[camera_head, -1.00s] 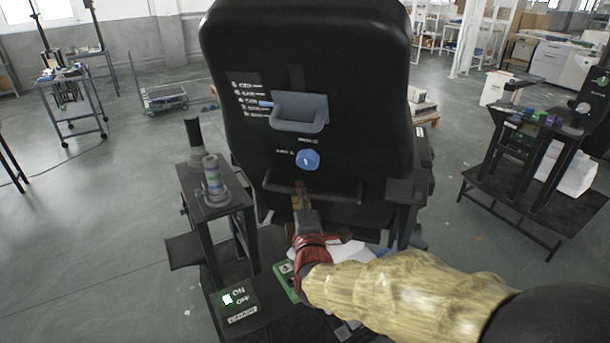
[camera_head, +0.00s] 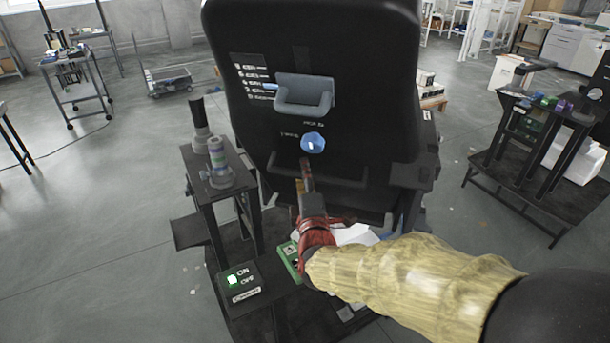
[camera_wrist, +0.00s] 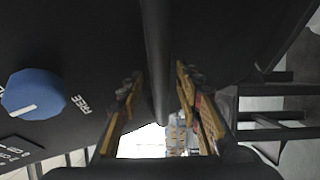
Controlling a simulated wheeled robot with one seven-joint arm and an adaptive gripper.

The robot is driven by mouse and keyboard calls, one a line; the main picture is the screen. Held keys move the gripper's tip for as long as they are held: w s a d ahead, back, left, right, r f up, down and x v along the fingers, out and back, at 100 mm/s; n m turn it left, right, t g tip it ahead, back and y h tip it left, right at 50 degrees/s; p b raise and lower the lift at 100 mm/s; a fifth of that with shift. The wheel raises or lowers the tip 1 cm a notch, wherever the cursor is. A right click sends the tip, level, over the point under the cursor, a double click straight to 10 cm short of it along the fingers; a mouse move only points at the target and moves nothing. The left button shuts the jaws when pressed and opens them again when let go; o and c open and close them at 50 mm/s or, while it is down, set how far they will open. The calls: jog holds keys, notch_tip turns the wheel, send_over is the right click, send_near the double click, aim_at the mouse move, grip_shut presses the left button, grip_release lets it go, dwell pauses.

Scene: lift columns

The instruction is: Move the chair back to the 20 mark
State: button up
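The black chair (camera_head: 380,90) stands with its tall back in front of me in the head view. The scale numbers are too small to read. A black horizontal bar (camera_head: 345,182) crosses the lower back. My gripper (camera_head: 306,175) is at this bar. In the wrist view the bar (camera_wrist: 155,50) runs between the two yellow-edged fingers, with gaps on both sides, so the gripper is open. The blue knob (camera_wrist: 34,93) is at left, beside the word FREE.
Open floor lies at left.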

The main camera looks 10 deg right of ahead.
jog(key=s, duration=1.2)
jog(key=shift+a+f, duration=0.25)
jog(key=shift+a, duration=0.2)
jog(key=s+a+f+m+g+y, duration=0.3)
jog(key=a+f+m+g+y, duration=0.25)
jog(key=f, duration=0.55)
jog(key=s+a+f+m+g, duration=0.3)
jog(key=s+m+g, duration=0.15)
jog(key=s, duration=0.25)
jog(key=s+d+r+m+g+h, duration=0.3)
jog(key=s+d+m+g, duration=0.15)
jog(key=s+d, duration=0.5)
jog(key=s+d+r+m+t+h, duration=0.1)
jog(key=d+r+m, duration=0.1)
jog(key=d+r, duration=0.4)
jog(key=shift+s+d+r+m+t, duration=0.25)
jog(key=shift+r+m+t, duration=0.1)
jog(key=shift+r, duration=0.35)
